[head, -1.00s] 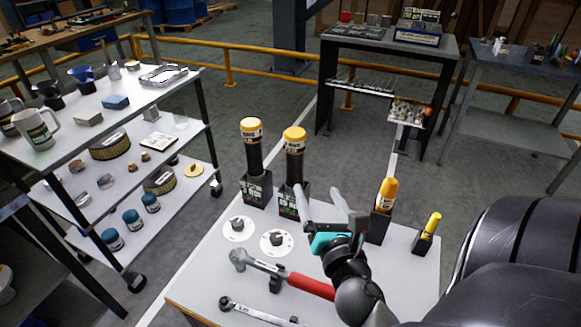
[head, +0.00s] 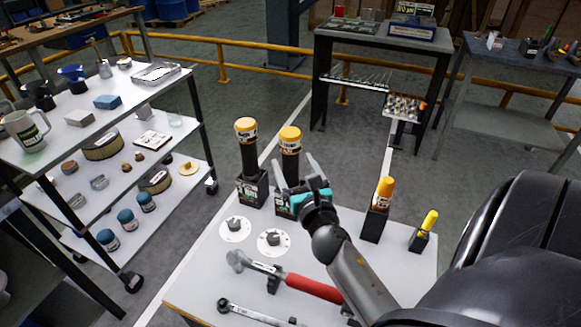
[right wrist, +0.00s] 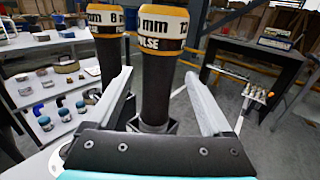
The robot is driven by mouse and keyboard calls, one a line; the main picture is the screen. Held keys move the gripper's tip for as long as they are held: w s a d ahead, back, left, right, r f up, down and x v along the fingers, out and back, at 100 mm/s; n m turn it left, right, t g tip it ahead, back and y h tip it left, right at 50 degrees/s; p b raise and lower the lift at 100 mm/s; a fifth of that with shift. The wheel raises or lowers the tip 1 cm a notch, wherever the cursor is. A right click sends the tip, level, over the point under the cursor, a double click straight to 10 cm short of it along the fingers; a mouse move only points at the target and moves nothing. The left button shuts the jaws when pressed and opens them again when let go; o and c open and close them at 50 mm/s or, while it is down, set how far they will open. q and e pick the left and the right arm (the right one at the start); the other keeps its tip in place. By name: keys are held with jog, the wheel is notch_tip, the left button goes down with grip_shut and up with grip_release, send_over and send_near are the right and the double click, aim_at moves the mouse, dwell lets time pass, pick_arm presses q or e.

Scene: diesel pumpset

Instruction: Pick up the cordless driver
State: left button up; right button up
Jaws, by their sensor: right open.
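Two tall black tools with yellow-orange tops stand upright in dark block holders at the back of the near white table: a left one (head: 248,155) and a right one (head: 290,143). They look like the drivers; I cannot tell which one is meant. My right gripper (head: 296,166) is open and empty, in front of the right tool and hiding part of its lower body and holder. In the right wrist view, the right tool (right wrist: 158,85) shows between the open fingers (right wrist: 158,76), with no visible contact. The left tool (right wrist: 108,55) is just left of the left finger. My left gripper is out of view.
Two round white discs with dark knobs (head: 235,229) lie before the holders. A red-handled wrench (head: 312,288) and a ratchet (head: 250,312) lie nearer. Two smaller yellow-topped items (head: 384,192) (head: 429,222) stand right in holders. A loaded shelf cart (head: 190,135) is left.

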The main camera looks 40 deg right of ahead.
jog(key=x, duration=0.5)
jog(key=shift+w+a+f, duration=0.1)
jog(key=shift+w+f, duration=0.1)
jog(key=shift+w, duration=0.05)
grip_shut()
dwell(0.6)
dwell(0.7)
jog(key=shift+r, duration=0.1)
